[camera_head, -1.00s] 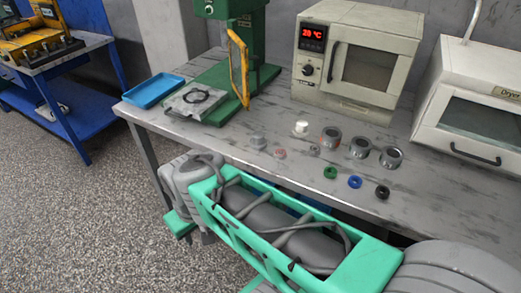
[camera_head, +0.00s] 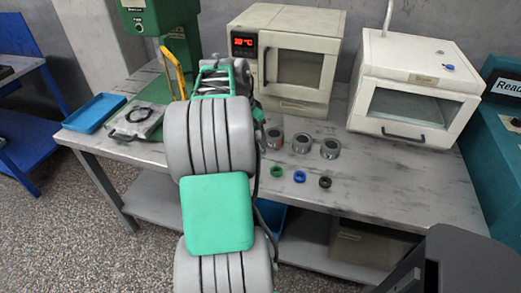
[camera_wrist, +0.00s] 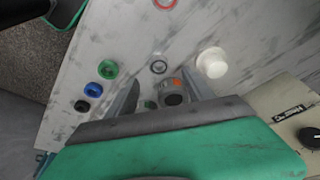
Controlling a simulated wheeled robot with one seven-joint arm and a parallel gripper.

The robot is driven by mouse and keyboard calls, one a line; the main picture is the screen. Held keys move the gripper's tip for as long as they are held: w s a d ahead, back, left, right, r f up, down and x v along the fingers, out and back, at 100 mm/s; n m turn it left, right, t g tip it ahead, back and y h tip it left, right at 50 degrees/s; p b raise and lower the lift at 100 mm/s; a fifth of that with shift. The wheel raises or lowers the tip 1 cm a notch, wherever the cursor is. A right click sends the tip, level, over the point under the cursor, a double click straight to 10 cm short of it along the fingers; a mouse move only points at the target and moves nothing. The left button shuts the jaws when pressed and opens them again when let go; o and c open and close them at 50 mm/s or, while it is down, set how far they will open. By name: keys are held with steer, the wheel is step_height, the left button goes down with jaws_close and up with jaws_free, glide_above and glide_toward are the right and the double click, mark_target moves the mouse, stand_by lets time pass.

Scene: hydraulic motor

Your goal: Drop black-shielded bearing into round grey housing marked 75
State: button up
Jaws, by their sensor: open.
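My gripper (camera_wrist: 162,79) is open in the wrist view, its two fingers pointing down above the table. A small ring-shaped bearing with a dark ring (camera_wrist: 159,66) lies just beyond the fingertips; it looks like the black-shielded one, and nothing holds it. A round grey housing with an orange mark (camera_wrist: 172,92) shows between the fingers, partly hidden by my palm. In the head view three round grey housings stand in a row: left (camera_head: 274,138), middle (camera_head: 301,143) and right (camera_head: 330,148). I cannot read a 75 on any. My arm hides the bearings there.
Green (camera_head: 276,172), blue (camera_head: 299,176) and black (camera_head: 325,182) rings lie near the table's front edge. A white cylinder (camera_wrist: 212,62) and a red ring (camera_wrist: 165,3) are near my gripper. An oven (camera_head: 290,60) and a dryer (camera_head: 415,90) stand behind; a blue tray (camera_head: 94,112) is left.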

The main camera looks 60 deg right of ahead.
mark_target(260, 151)
steer(key=x, duration=0.6)
steer(key=shift+s+f, duration=0.1)
steer(key=shift+f, duration=0.15)
steer(key=shift+c, duration=0.3)
steer(key=shift+r, duration=0.1)
jaws_close()
